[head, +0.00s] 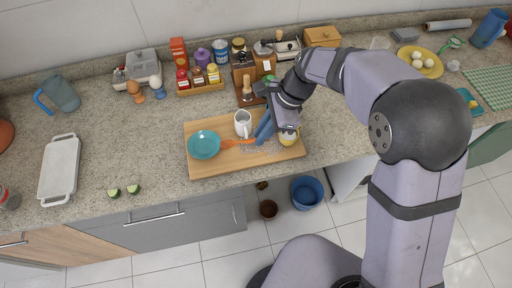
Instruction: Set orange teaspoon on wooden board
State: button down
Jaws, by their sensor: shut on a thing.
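The orange teaspoon (236,143) is over the middle of the wooden board (212,169), its left end close to a teal plate (204,145). My gripper (261,136) is over the board and shut on the teaspoon's right end. The fingers hide part of that end. The teaspoon lies about level, at or just above the board; I cannot tell whether it touches. A white mug (242,122) stands on the board just behind the teaspoon. A yellowish item (288,137) is at the board's right side, partly hidden by my arm.
Behind the board are a spice tray (201,89) and several jars and bottles. A white tray (60,168) and cut green pieces (123,191) lie to the left. A yellow plate with eggs (419,62) is at the right. The counter left of the board is mostly clear.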

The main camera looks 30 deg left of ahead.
jog(key=shift+f+p, duration=1.2)
jog(key=shift+f, duration=2.4)
jog(key=shift+f, duration=0.15)
jog(key=c, duration=1.8)
grip_release()
jog(key=shift+f+b, duration=0.1)
jog(key=shift+b, duration=0.25)
jog(key=b+v, duration=0.3)
jog(key=v, duration=0.4)
jog(key=shift+r, duration=0.2)
